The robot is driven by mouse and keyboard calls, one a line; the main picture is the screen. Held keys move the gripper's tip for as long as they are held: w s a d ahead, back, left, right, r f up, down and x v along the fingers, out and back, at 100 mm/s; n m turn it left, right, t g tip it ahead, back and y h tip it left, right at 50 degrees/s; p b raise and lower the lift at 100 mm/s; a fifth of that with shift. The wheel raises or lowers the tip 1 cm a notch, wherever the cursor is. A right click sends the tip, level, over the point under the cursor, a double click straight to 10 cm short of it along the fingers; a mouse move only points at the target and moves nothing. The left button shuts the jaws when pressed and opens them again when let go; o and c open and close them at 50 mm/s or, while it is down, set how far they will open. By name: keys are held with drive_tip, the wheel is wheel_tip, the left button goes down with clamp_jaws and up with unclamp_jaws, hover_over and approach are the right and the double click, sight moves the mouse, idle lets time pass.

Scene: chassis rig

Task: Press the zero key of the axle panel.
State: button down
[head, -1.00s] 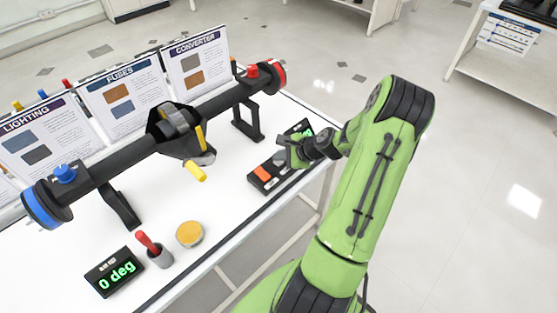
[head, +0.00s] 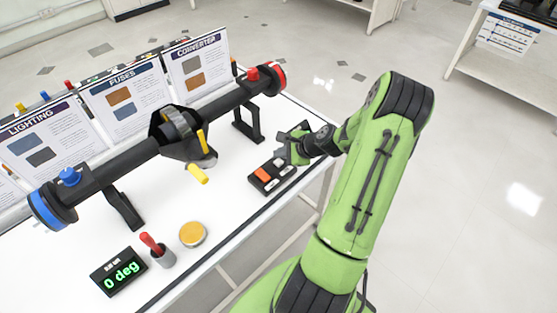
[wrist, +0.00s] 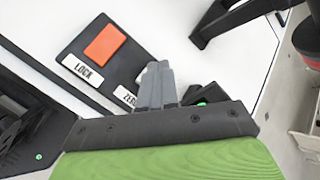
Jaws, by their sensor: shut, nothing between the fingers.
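The black axle panel (head: 273,186) lies on the white table near its right edge, with an orange key marked LOCK. In the wrist view the orange key (wrist: 105,44) and the LOCK label (wrist: 82,69) show clearly. Beside it, the pale zero key (wrist: 141,76) is partly hidden behind my fingers, and so is its ZERO label (wrist: 125,96). In the head view the zero key (head: 279,162) shows just left of my gripper (head: 292,153). My gripper is shut and empty, its fingertips (wrist: 157,70) close beside the zero key. I cannot tell whether they touch it.
A black axle (head: 110,168) on stands runs behind the panel, with a yellow handle (head: 198,174) sticking out. A display (head: 120,271) reading 0 deg, a grey cup (head: 163,257) with a red-handled thing and an amber disc (head: 193,234) stand at the front left.

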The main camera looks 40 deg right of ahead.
sight(281, 163)
drive_tip(key=shift+r+p, duration=1.9)
drive_tip(key=shift+r, duration=0.5)
drive_tip(key=shift+f, duration=0.1)
drive_tip(key=s+a+r+n+g+h, duration=0.1)
drive_tip(key=s+a+r+n+g, duration=0.1)
drive_tip(key=a+r+n, duration=0.7)
drive_tip(key=s+a+r+n+g+h, duration=0.1)
drive_tip(key=s+a+r+n+g, duration=0.15)
drive_tip(key=a+r+n, duration=0.65)
drive_tip(key=s+a+r+n, duration=0.2)
drive_tip(key=s+a+n, duration=0.1)
drive_tip(key=s, duration=0.4)
drive_tip(key=s+a+r+n+t, duration=0.1)
drive_tip(key=s+a+r+n, duration=0.2)
drive_tip(key=s+a, duration=0.2)
drive_tip(key=shift+s+r+p, duration=0.3)
drive_tip(key=shift+s+p, duration=0.1)
drive_tip(key=shift+s, duration=0.85)
